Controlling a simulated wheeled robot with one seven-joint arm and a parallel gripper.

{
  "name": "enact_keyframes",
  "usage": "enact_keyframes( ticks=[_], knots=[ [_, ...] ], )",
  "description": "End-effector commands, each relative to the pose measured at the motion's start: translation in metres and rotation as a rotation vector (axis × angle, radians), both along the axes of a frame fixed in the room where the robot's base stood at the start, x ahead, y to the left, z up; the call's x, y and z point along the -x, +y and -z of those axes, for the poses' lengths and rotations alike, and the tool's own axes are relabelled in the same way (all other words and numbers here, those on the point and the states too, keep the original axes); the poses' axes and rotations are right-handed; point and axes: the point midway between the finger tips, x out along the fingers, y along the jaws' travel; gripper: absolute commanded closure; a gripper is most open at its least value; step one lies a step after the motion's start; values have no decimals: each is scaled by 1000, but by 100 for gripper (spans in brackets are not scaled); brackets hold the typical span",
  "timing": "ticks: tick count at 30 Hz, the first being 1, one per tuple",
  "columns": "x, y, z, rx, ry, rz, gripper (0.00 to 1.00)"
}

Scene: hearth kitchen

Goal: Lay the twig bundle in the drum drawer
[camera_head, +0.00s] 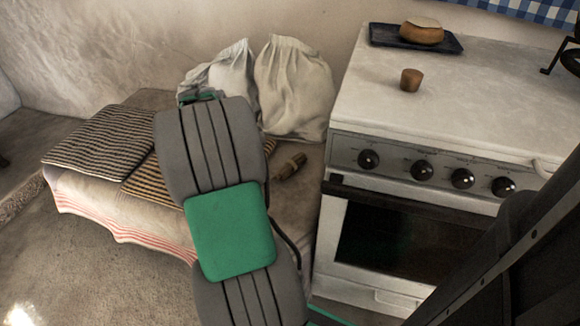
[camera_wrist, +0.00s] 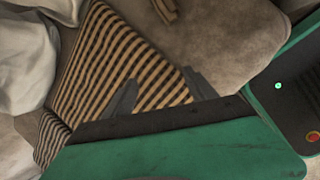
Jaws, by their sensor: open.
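A small brown bundle (camera_head: 290,167), which looks like the twig bundle, lies on the bench right of my arm. A brown piece at the top edge of the wrist view (camera_wrist: 166,10) looks like the same bundle. My gripper (camera_wrist: 161,92) is open, its two grey fingers apart over a striped cushion with nothing between them. The bundle is beyond the fingertips, apart from them. In the head view my own arm hides the gripper. No drum drawer can be made out for certain.
Striped cushions (camera_head: 100,138) lie on the cloth-covered bench, with white sacks (camera_head: 292,88) against the wall behind. A white stove (camera_head: 450,105) stands close on the right, carrying a brown cup (camera_head: 410,79) and a dark tray (camera_head: 385,36) with a round pot (camera_head: 421,30).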

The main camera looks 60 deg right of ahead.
Motion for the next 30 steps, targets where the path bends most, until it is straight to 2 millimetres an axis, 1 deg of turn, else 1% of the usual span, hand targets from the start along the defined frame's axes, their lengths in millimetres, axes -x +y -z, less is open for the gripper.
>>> enact_keyframes(
  ticks=[1,3,6,7,10,17,21,24,30],
  knots=[
    [22,-37,11,15,58,-54,35],
    [48,-75,21,30,133,-146,35],
    [73,-107,30,39,202,-231,35],
    [78,-112,32,41,214,-247,35],
    [85,-121,44,41,231,-268,35],
    [86,-130,73,42,230,-270,35],
    [90,-139,99,40,229,-268,35],
    [90,-144,106,43,229,-268,35],
    [90,-144,103,43,228,-270,35]
  ],
)
